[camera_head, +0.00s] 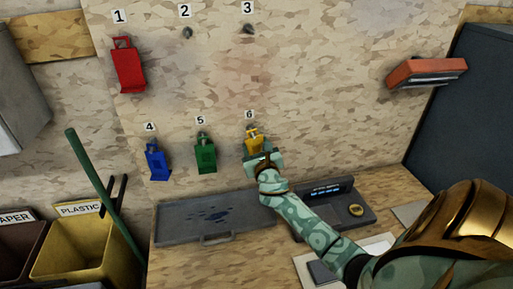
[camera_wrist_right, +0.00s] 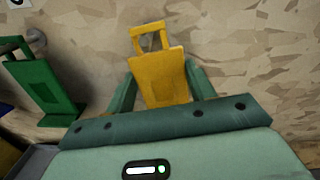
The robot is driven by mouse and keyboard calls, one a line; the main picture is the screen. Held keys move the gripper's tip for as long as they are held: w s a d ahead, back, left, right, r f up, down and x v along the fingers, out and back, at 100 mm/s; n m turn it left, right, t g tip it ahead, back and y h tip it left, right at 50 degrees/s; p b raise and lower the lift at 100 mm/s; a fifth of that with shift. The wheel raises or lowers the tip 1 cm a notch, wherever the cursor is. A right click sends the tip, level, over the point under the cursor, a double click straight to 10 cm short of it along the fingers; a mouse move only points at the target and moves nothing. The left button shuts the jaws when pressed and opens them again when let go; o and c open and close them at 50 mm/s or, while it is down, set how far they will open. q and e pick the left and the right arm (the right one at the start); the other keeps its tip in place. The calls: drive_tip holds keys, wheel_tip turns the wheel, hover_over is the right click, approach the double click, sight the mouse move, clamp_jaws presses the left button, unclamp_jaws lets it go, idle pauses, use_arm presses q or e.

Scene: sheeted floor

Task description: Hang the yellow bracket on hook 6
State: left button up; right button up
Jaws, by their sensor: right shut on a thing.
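The yellow bracket (camera_head: 254,143) is upright at the board, just under the label for hook 6 (camera_head: 249,114). My right gripper (camera_head: 260,157) is shut on its lower body. In the right wrist view the bracket (camera_wrist_right: 160,78) stands between the two green fingers, its open loop at the top. The loop is at the place of hook 6; whether the hook passes through it I cannot tell. My left gripper is not in view.
A green bracket (camera_head: 205,154) hangs at 5, a blue one (camera_head: 157,162) at 4 and a red one (camera_head: 128,66) at 1. Hooks 2 (camera_head: 187,33) and 3 (camera_head: 248,29) are bare. A grey tray (camera_head: 175,233) lies below on the bench.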

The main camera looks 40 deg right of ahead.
drive_tip(key=o, duration=1.2)
drive_tip(key=shift+c, duration=0.2)
drive_tip(key=p+v, duration=0.1)
drive_tip(key=v, duration=1.5)
drive_tip(key=shift+s, duration=0.15)
drive_tip(key=shift+r, duration=0.15)
